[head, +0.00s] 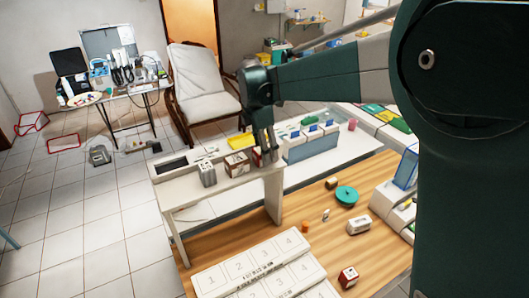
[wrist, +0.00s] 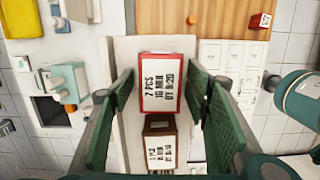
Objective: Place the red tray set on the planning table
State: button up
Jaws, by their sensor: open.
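A red-edged box with a white printed label (wrist: 168,84), which looks like the red tray set, stands on a narrow white shelf (wrist: 128,48). My gripper (wrist: 160,92) is open above it, one finger on each side, with small gaps visible. In the head view, my gripper (head: 266,146) reaches down at the shelf's right end and hides most of this box (head: 257,156). A brown box with a white label (wrist: 160,148) stands right beside it; it also shows in the head view (head: 237,164). I cannot tell which surface is the planning table.
A grey box (head: 207,174) stands left on the shelf. Below is a wooden top (head: 300,222) with a teal disc (head: 346,195), small items, another red-and-white box (head: 348,277) and white panels numbered 1 to 4 (head: 258,268). A blue-grey bin (head: 311,146) stands behind the gripper.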

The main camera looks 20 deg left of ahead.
notch_tip(320, 180, up, 11)
jog(key=s+a, duration=0.1)
jog(key=shift+r, duration=0.15)
dwell(0.3)
jog(key=shift+s+a, duration=0.1)
dwell(0.4)
dwell(0.4)
jog(key=s+d+r+m+t+y, duration=0.1)
jog(key=s+d+m, duration=0.3)
jog(key=d, duration=0.5)
jog(key=s+d+r+m+t, duration=0.1)
jog(key=s+d+m, duration=0.35)
jog(key=d, duration=0.55)
jog(key=s+d+m+t+y, duration=0.1)
jog(key=s+d+m, duration=0.35)
jog(key=d, duration=0.45)
jog(key=s+d+f+m+t, duration=0.1)
jog(key=s+d+f+m, duration=0.4)
jog(key=s+d, duration=0.3)
jog(key=s+d+f+m+t, duration=0.2)
jog(key=s+d+f+m, duration=0.3)
jog(key=s+d+m, duration=0.3)
jog(key=shift+s+d+f+m+h, duration=0.3)
jog(key=shift+s+d, duration=0.15)
jog(key=shift+s, duration=0.25)
